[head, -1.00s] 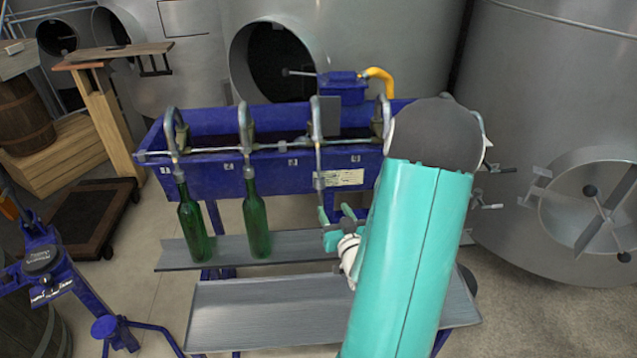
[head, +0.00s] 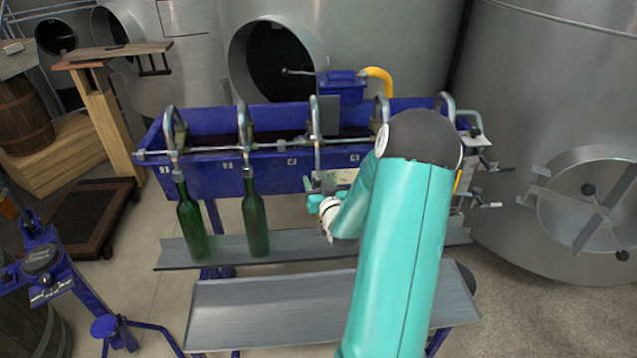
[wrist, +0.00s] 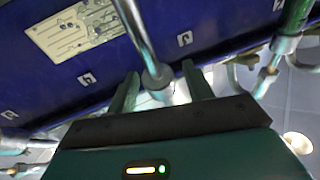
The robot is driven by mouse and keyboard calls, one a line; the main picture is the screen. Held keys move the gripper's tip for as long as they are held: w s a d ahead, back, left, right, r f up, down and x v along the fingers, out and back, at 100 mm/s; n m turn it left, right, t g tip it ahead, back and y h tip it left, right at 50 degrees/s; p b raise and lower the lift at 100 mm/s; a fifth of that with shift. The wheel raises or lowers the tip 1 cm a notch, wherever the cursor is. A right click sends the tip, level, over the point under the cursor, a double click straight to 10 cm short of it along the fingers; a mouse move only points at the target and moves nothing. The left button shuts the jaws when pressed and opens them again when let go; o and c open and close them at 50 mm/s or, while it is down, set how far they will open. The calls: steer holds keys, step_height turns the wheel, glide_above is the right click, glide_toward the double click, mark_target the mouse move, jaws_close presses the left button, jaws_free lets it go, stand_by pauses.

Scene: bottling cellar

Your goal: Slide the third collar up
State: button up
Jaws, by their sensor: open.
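The third spout from the left (head: 314,118) is a bent metal pipe on the blue filling trough. Its grey collar (wrist: 157,76) shows in the wrist view at the pipe's lower end. My gripper (head: 316,182) is at this spout in the head view, where it covers most of the collar. In the wrist view my gripper (wrist: 160,70) is open, one finger on each side of the collar. Gaps show between the fingers and the collar. No bottle shows under this spout.
Green bottles stand under the first (head: 192,220) and second spouts (head: 255,218) on a metal shelf (head: 290,243). The blue trough (head: 215,178) is behind. A lower tray (head: 265,312) is in front. In the wrist view a neighbouring spout's collar (wrist: 284,45) is at the right.

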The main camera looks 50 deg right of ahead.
mark_target(317, 151)
steer(key=shift+c, duration=0.4)
jaws_close()
steer(key=w+r, duration=0.1)
steer(key=r, duration=0.1)
steer(key=w+d+r, duration=0.1)
steer(key=r, duration=0.2)
steer(key=w+d+r, duration=0.1)
steer(key=r, duration=0.2)
steer(key=shift+d+r, duration=0.2)
steer(key=shift+d, duration=0.05)
steer(key=shift+o, duration=0.4)
jaws_free()
steer(key=v, duration=1.4)
steer(key=shift+d, duration=0.1)
